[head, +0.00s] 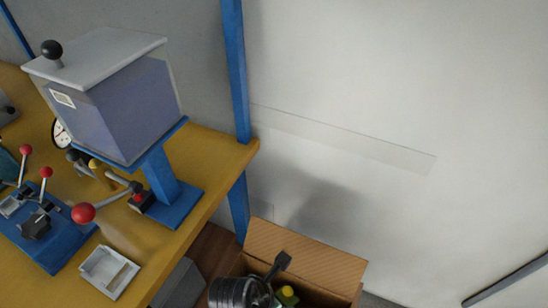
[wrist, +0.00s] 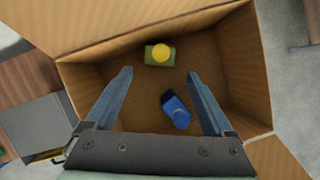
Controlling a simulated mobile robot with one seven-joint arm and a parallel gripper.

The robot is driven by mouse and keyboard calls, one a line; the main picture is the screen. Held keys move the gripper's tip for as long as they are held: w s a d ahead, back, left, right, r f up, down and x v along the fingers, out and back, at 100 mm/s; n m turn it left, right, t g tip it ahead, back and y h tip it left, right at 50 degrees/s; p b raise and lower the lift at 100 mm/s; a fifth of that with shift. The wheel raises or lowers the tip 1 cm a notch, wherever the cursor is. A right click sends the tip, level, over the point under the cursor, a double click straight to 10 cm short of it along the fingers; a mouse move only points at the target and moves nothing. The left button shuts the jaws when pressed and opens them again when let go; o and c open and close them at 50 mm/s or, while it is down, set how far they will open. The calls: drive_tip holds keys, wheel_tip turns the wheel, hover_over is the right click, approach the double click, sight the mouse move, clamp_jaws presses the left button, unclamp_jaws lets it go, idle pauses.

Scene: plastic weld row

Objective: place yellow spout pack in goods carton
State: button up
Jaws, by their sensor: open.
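The goods carton (head: 305,252) stands open on the floor beside the bench, at the bottom of the head view. It fills most of the wrist view (wrist: 255,70). The yellow spout pack (wrist: 160,54), with a round yellow cap on a green body, is inside the carton near its far wall. It also shows in the head view (head: 287,294), partly hidden. My gripper (wrist: 160,73) is over the carton opening, fingers spread, with nothing between them. The pack is apart from both fingers, beyond their tips.
A blue pack (wrist: 176,108) lies in the carton, seen between my fingers. The yellow bench (head: 190,225) carries a blue-based machine (head: 120,105), red-knobbed levers and a small white tray (head: 109,272). A grey box (head: 180,285) stands beside the carton. Floor right of the carton looks clear.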

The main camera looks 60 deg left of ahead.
drive_tip(key=shift+v, duration=0.9)
drive_tip(key=w+a+r+m+t+y, duration=0.35)
drive_tip(key=w+r+m, duration=0.45)
drive_tip(key=w+r, duration=0.3)
drive_tip(key=w+d+r+m+t, duration=0.1)
drive_tip(key=w+r+m+t, duration=0.1)
drive_tip(key=w+r+m, duration=0.35)
drive_tip(key=w+d+r+m+t+y, duration=0.1)
drive_tip(key=w+d+r+m+t, duration=0.1)
drive_tip(key=r, duration=0.7)
drive_tip(key=w+d+r+m+t, duration=0.1)
drive_tip(key=w+r+m+t, duration=0.15)
drive_tip(key=r, duration=0.45)
drive_tip(key=w+d+r+m+t, duration=0.2)
drive_tip(key=d+r+m+t, duration=0.4)
drive_tip(key=r, duration=0.8)
drive_tip(key=s+d+r+m+t+h, duration=0.1)
drive_tip(key=s+d+r+m+t, duration=0.1)
drive_tip(key=r, duration=0.5)
drive_tip(key=s+d+r+m+t+h, duration=0.2)
drive_tip(key=s+d+r+m, duration=0.2)
drive_tip(key=d+r+m, duration=0.3)
drive_tip(key=s+d+r+m+t+h, duration=0.2)
drive_tip(key=s+d+r+m+t, duration=0.1)
drive_tip(key=r, duration=0.5)
drive_tip(key=d+m, duration=0.1)
drive_tip(key=d, duration=0.1)
drive_tip(key=shift+s+d+m, duration=0.25)
drive_tip(key=shift+s+m, duration=0.15)
